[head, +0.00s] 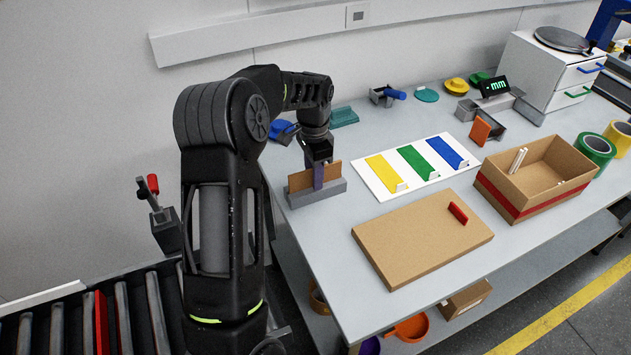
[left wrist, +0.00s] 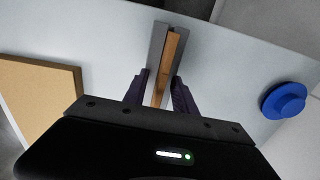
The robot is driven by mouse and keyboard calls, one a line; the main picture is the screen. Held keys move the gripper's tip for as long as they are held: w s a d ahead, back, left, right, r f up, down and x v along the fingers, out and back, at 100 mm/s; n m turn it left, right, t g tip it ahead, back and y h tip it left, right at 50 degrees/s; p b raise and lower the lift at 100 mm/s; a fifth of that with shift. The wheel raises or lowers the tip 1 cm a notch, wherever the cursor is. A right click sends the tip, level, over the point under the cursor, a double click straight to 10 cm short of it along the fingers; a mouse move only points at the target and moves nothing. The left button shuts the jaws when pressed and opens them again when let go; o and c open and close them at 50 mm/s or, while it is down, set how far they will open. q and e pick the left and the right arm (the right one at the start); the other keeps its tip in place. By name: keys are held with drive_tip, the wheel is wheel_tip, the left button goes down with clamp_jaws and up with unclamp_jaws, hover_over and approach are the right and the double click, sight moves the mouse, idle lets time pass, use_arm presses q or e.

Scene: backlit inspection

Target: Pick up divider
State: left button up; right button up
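The divider (head: 300,181) is a thin brown panel standing upright in a grey slotted holder (head: 318,196) near the left edge of the table. My left gripper (head: 318,180) is over it, with one dark purple finger in front of the panel in the head view. In the left wrist view the divider (left wrist: 171,62) runs between the two fingers (left wrist: 161,80), with the grey holder (left wrist: 157,48) beneath. The fingers look spread, with a small gap beside the panel. The divider's lower edge is hidden in the holder. My right gripper is not in view.
A brown board (head: 415,240) with a red piece (head: 458,212) lies in front right. A white panel (head: 380,190) with coloured strips lies right of the holder. A cardboard box (head: 540,195) is further right. A blue round object (left wrist: 284,101) is near the gripper in the wrist view.

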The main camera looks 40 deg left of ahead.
use_arm(q)
drive_tip(key=shift+c, duration=0.5)
clamp_jaws()
